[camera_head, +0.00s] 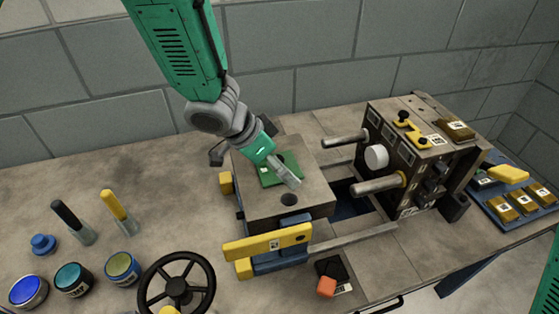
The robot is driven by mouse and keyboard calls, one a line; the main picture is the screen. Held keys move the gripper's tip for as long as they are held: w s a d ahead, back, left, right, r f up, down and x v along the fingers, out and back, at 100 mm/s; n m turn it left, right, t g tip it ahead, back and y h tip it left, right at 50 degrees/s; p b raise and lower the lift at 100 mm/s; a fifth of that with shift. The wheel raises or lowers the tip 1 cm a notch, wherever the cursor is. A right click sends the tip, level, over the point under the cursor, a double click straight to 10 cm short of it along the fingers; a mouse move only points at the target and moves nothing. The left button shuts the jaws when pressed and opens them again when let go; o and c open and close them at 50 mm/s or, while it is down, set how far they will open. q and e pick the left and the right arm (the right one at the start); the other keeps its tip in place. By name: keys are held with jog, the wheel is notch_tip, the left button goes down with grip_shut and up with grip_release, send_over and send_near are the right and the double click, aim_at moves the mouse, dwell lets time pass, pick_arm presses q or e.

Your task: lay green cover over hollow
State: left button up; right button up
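The green cover (268,180) is a flat plate over the top of the grey block (262,207). A dark spot shows near its far edge. A dark round hollow (289,200) shows uncovered in the block's top, in front of the cover. My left gripper (292,180) reaches down from the upper left, with its grey fingers over the cover's right part. The fingers hide some of the cover, and I cannot tell whether they grip it or whether the cover touches the block. My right gripper is not in view.
A machine half with two rods (377,185) stands right of the block. A yellow bar (267,243) fronts the block. A black handwheel (177,284), paint tins (73,279) and upright tools (73,222) stand at left. A blue tray (488,198) lies at far right.

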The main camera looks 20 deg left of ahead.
pick_arm(q)
jog(key=shift+a+r, duration=0.35)
jog(key=shift+r, duration=0.05)
jog(key=p+v, duration=0.5)
jog(key=v, duration=0.7)
jog(key=shift+a+f, duration=0.1)
jog(key=shift+a, duration=0.05)
jog(key=shift+s, duration=0.1)
